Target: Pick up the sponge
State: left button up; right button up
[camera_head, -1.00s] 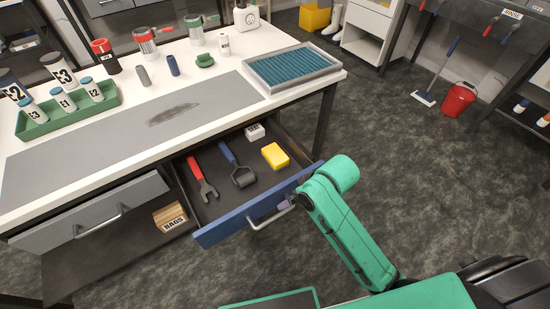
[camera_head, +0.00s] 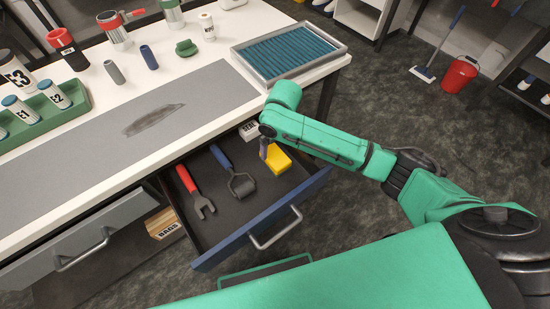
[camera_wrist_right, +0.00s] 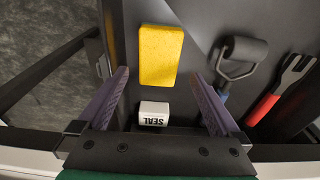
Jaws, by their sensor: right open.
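The yellow sponge (camera_head: 279,160) lies in the open drawer near its right end, partly covered by my right gripper in the head view. In the right wrist view the sponge (camera_wrist_right: 161,56) lies flat on the dark drawer floor, ahead of the fingertips. My right gripper (camera_head: 264,149) is above the drawer, pointing down. In the wrist view its two purple fingers (camera_wrist_right: 158,80) are spread wide and nothing is between them at the tips but the view of the sponge below. My left gripper is not in view.
A white SEAL box (camera_wrist_right: 154,113) lies close beside the sponge. A black-headed roller tool (camera_head: 241,184) and a red-handled wrench (camera_head: 198,194) lie to the left in the drawer. The blue drawer front (camera_head: 225,250) and the white bench edge (camera_head: 120,187) bound the drawer.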

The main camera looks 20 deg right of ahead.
aim_at(275, 156)
jog(key=f, duration=0.4)
jog(key=w+f+b, duration=0.1)
jog(key=f, duration=0.2)
jog(key=shift+f, duration=0.1)
jog(key=c, duration=1.2)
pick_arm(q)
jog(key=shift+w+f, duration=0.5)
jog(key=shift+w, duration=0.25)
pick_arm(e)
jog(key=shift+a+r, duration=0.1)
jog(key=shift+r, duration=0.25)
pick_arm(q)
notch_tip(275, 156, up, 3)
jog(key=p, duration=0.3)
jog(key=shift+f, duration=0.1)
pick_arm(e)
notch_tip(275, 156, up, 20)
jog(key=shift+f, duration=0.25)
